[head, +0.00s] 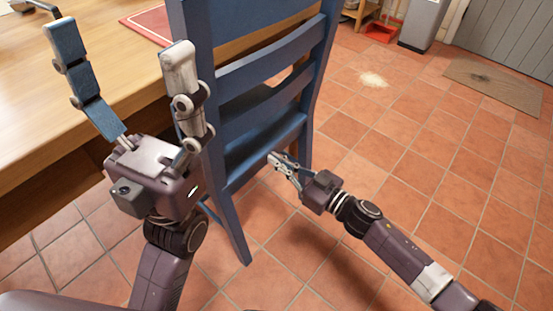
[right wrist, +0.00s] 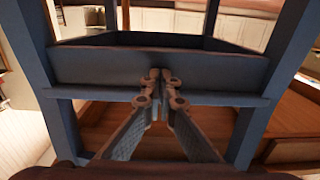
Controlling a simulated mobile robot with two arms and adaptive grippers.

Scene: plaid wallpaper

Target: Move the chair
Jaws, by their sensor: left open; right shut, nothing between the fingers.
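The blue wooden chair (head: 262,72) stands at the table with its slatted back toward me in the head view. My left gripper (head: 120,68) is open and empty, raised in front of the table edge and left of the chair's back. My right gripper (head: 272,158) is shut with nothing in it, at the lower part of the chair's back. In the right wrist view its fingertips (right wrist: 160,78) meet in front of a blue chair rail (right wrist: 90,68). I cannot tell whether they touch the rail. The chair's front is mostly hidden.
A wooden table (head: 120,50) with a red mat (head: 148,22) fills the upper left. Tiled floor (head: 420,150) is open to the right. A doormat (head: 492,84), a grey bin (head: 424,22) and a red dustpan (head: 380,32) are at the back, near a pale powder pile (head: 373,79).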

